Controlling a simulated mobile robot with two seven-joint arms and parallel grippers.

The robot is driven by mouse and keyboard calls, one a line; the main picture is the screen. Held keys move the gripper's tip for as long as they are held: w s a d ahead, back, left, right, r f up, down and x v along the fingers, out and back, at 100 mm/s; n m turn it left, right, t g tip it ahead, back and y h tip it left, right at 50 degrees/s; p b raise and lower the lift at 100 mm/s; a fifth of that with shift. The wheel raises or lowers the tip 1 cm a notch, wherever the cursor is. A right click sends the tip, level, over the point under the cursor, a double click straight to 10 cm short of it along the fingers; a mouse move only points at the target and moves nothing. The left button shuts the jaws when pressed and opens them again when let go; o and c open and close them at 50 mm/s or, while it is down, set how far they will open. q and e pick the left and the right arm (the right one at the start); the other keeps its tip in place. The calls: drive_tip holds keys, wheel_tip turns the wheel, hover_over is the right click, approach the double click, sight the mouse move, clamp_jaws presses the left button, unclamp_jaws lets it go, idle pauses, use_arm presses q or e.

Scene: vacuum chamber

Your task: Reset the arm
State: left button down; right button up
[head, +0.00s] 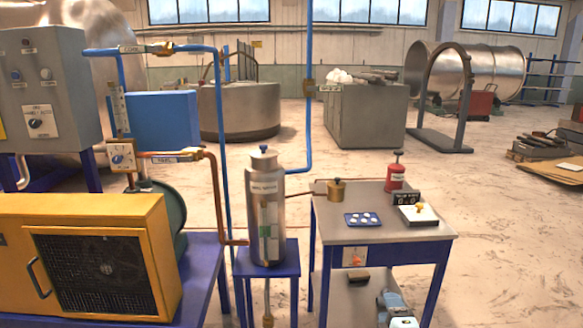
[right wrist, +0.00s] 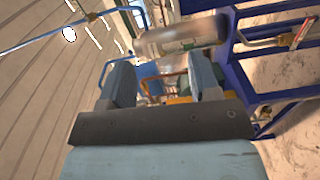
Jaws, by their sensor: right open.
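My right gripper (head: 391,302) shows at the bottom of the head view, low in front of the small blue-framed table (head: 384,240). Part of it is cut off by the lower edge. In the right wrist view my right gripper (right wrist: 162,78) has its two grey-blue fingers spread wide apart, with nothing held between them. Beyond the fingers, a metal cylinder (right wrist: 178,40) and blue frame parts show at a tilt. My left gripper is in neither view.
The table holds a blue tray (head: 363,219) with white discs, a red bottle (head: 395,177) and a white block (head: 418,215). A steel cylinder (head: 266,220) stands on a blue stand left of it. A yellow unit (head: 90,260) is at left. Open floor lies right.

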drive_tip(key=s+a+f+m+g+y+b, duration=0.25)
drive_tip(key=s+f+m+b, duration=0.4)
drive_tip(key=s, duration=0.85)
drive_tip(key=s+a+f+m+g+y+b, duration=0.1)
drive_tip(key=s+a+f+m+g+b, duration=0.25)
drive_tip(key=s+f+m, duration=0.85)
use_arm(q)
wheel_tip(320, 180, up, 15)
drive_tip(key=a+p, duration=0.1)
drive_tip(key=p, duration=3)
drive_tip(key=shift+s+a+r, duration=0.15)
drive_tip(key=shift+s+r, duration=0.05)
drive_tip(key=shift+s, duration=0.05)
use_arm(e)
drive_tip(key=s+d+r+n, duration=0.1)
drive_tip(key=s+r+n, duration=0.1)
drive_tip(key=r, duration=0.8)
drive_tip(key=s+d+r+n+g, duration=0.1)
drive_tip(key=s+r+n, duration=0.1)
drive_tip(key=r, duration=0.7)
drive_tip(key=shift+s+d+r+h, duration=0.2)
drive_tip(key=shift+s+r+h, duration=0.25)
drive_tip(key=shift+s, duration=0.1)
